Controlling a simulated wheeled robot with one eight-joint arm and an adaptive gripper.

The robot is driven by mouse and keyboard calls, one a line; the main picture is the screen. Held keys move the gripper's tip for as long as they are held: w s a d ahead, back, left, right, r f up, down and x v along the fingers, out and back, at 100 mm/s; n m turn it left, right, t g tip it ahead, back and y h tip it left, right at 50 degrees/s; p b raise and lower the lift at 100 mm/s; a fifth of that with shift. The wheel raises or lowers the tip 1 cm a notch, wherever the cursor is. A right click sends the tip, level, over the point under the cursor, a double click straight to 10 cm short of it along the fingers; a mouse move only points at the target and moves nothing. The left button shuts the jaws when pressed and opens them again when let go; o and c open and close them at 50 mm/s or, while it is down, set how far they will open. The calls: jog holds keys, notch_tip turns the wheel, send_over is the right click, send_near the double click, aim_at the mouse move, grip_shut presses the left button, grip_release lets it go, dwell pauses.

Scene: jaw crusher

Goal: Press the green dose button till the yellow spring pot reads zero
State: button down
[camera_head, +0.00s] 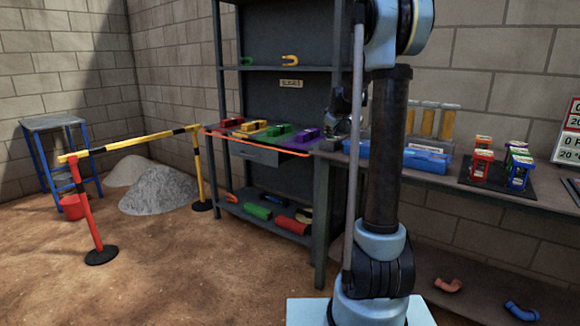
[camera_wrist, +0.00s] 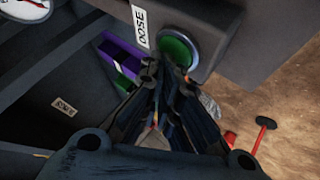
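In the wrist view the green dose button (camera_wrist: 178,50) sits in a round, pale-rimmed housing on a grey box, beside a white label reading DOSE (camera_wrist: 140,27). My gripper (camera_wrist: 166,70) has its dark fingers drawn together, with their tips just below the button in the picture. I cannot tell whether they touch it. Nothing shows held between them. I cannot pick out a yellow spring pot for certain in either view, and no reading is legible.
In the head view, coloured blocks lie on a shelf rack (camera_head: 345,200). A bench at right holds a blue case (camera_head: 425,160) and small coloured pots on a dark mat (camera_head: 520,190). A striped barrier (camera_head: 140,140) and gravel pile (camera_head: 160,190) stand left. Open dirt floor lies front left.

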jog(key=shift+d+r, duration=0.1)
jog(key=shift+r, duration=3.15)
jog(key=m+g, duration=0.2)
send_near(329, 137)
jog(key=s+a+f, duration=0.1)
jog(key=s, duration=0.8)
jog(key=s+f+m+g, duration=0.1)
jog(key=s+f+m, duration=0.1)
jog(key=s+f, duration=0.5)
jog(key=s+f+m+g, duration=0.2)
jog(key=s+f, duration=0.5)
jog(key=s, duration=1.3)
jog(key=s+d+f+m+g+h, duration=0.1)
jog(key=s+f+m, duration=0.3)
jog(key=s+f, duration=0.4)
jog(key=s+g, duration=0.1)
jog(key=s, duration=0.5)
jog(key=shift+w+f, duration=0.2)
jog(key=shift+w, duration=0.2)
